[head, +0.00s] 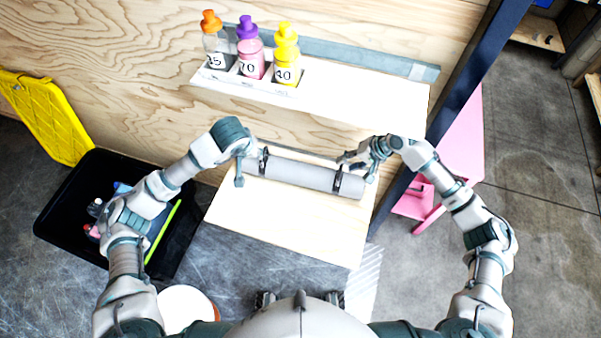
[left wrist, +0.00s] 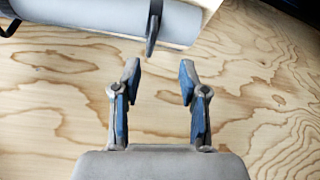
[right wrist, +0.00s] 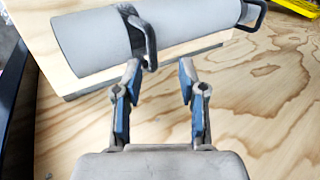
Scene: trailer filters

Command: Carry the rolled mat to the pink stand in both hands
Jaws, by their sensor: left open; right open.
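The rolled mat (head: 300,173) is a grey cylinder lying on a pale wooden shelf (head: 290,232). It has a dark strap handle near each end. My left gripper (head: 244,168) is open and empty by the mat's left end; in the left wrist view the mat (left wrist: 95,15) and one handle (left wrist: 153,28) lie just beyond its fingertips. My right gripper (head: 357,165) is open and empty by the right end; in the right wrist view the handle (right wrist: 142,42) is just past its fingertips, apparently not between them. The pink stand (head: 462,140) is at the right, partly behind a dark post.
A dark blue post (head: 468,75) rises between the shelf and the pink stand. An upper shelf (head: 370,97) holds several numbered bottles (head: 250,60). Open floor (head: 530,220) lies at the right.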

